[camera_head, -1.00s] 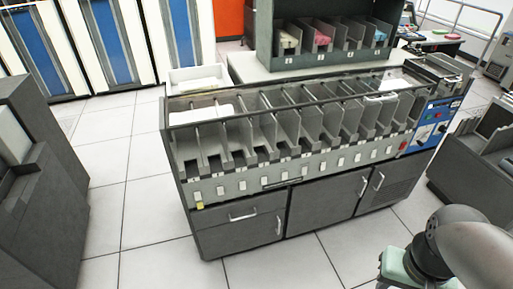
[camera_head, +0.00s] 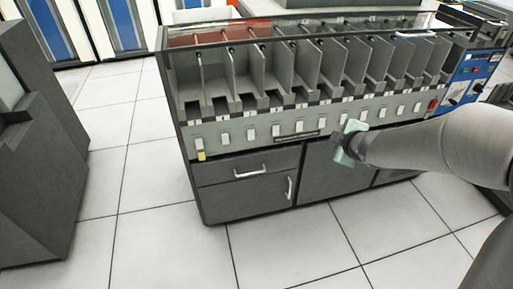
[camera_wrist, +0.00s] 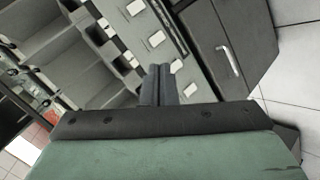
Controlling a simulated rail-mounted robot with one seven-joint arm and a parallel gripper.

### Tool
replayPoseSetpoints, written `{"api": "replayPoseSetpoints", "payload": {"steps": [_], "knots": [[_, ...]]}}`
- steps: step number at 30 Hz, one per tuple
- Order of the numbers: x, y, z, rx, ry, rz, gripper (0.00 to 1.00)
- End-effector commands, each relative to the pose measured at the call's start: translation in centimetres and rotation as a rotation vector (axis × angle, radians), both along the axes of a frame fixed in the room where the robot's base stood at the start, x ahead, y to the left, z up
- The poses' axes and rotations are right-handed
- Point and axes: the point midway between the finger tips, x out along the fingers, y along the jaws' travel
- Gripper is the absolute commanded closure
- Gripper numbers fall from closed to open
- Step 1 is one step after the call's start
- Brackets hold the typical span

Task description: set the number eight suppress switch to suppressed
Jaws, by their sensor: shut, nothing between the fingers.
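The sorter's front panel (camera_head: 235,150) carries a row of small white suppress switches below the card pockets. Their numbers are too small to read, so I cannot tell by label which is number eight. Two white switches, one mid-row (camera_head: 322,122) and one farther right (camera_head: 382,112), show on either side of my gripper (camera_head: 340,138), which is in front of the panel, right of its middle. In the wrist view my gripper (camera_wrist: 160,72) is shut and empty, its fingers pointing at the panel. White switches (camera_wrist: 175,65) show near the fingertips; contact cannot be judged.
Grey card pockets (camera_head: 290,68) line the sorter above the switches. A blue control panel (camera_head: 470,80) is at its right end, with a red button (camera_head: 433,104) beside it. Cabinet doors with handles (camera_head: 250,172) are below. Clear tiled floor (camera_head: 290,240) lies in front.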

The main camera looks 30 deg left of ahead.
Motion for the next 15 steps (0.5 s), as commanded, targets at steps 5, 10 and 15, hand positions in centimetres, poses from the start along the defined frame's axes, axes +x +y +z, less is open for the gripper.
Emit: {"api": "replayPoseSetpoints", "payload": {"steps": [5, 10, 15], "knots": [[-0.3, 11.4, -8.4, 0.086, -0.229, 0.48, 1.0], [-3.4, 18.3, -12.3, 0.215, -0.419, 0.815, 1.0], [-5.9, 21.2, -13.9, 0.314, -0.531, 0.987, 1.0]]}}
